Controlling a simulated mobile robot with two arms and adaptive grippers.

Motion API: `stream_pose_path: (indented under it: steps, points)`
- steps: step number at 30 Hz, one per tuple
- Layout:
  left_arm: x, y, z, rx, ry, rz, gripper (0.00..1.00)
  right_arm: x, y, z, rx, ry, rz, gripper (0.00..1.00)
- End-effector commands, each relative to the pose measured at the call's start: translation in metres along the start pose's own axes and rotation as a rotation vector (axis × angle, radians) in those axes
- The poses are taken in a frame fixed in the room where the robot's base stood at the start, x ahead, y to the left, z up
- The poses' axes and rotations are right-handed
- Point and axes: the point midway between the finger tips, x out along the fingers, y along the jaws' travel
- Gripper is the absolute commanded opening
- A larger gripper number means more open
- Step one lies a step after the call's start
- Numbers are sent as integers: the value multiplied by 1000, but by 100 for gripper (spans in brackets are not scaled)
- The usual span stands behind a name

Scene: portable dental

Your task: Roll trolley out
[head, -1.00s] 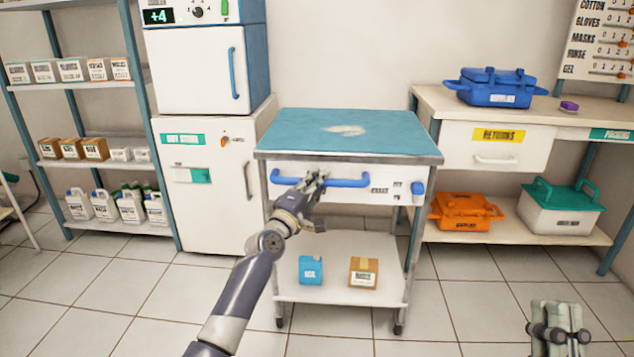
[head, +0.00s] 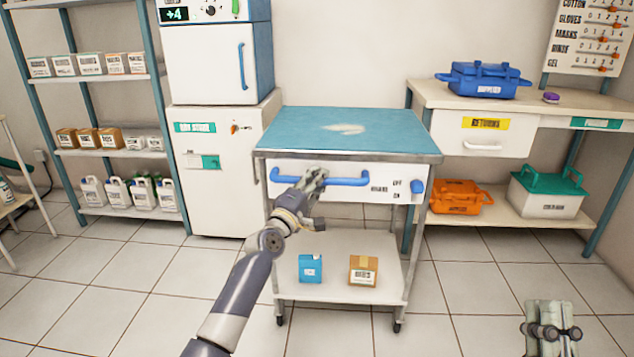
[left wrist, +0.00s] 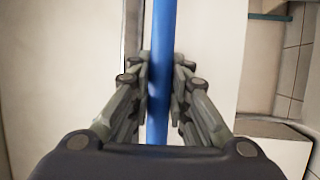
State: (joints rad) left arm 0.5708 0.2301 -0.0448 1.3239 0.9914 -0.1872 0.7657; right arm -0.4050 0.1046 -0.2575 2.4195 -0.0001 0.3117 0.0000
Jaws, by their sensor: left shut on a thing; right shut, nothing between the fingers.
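The trolley has a teal top (head: 300,128), a white front panel and a white lower shelf (head: 335,292) on castors. A blue bar handle (head: 350,180) runs across its front panel. My left gripper (head: 315,182) is shut on this handle near its middle. In the left wrist view, the blue bar (left wrist: 158,115) runs between the fingers of my left gripper (left wrist: 160,95). A blue knob (head: 417,187) sits at the panel's right, by OFF and ON marks. My right gripper (head: 553,308) is at the lower right, shut and empty, over the floor.
A blue box (head: 311,268) and a brown box (head: 363,270) stand on the trolley's lower shelf. A white cabinet (head: 215,200) is behind left, and a counter (head: 430,95) with cases is behind right. Tiled floor (head: 450,325) in front is clear.

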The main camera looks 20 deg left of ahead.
Motion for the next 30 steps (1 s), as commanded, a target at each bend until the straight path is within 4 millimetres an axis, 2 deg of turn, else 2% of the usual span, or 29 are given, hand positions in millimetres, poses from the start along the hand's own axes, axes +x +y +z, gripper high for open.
stream_pose_path:
  steps: [11,12,14,25,30]
  points:
    - [-2,-6,4,-2,-8,-11,0,0,0,0,-1,2,0,0]
    - [-2,-7,4,-2,-8,-11,26,0,0,0,-1,2,0,0]
    - [-2,-7,4,-2,-8,-11,38,0,0,0,-1,3,0,0]
    - [-2,-3,2,-1,-4,-5,38,0,-1,-1,1,3,-3,0]
    - [-14,-4,3,-2,-4,-4,38,0,0,-1,0,3,-2,0]
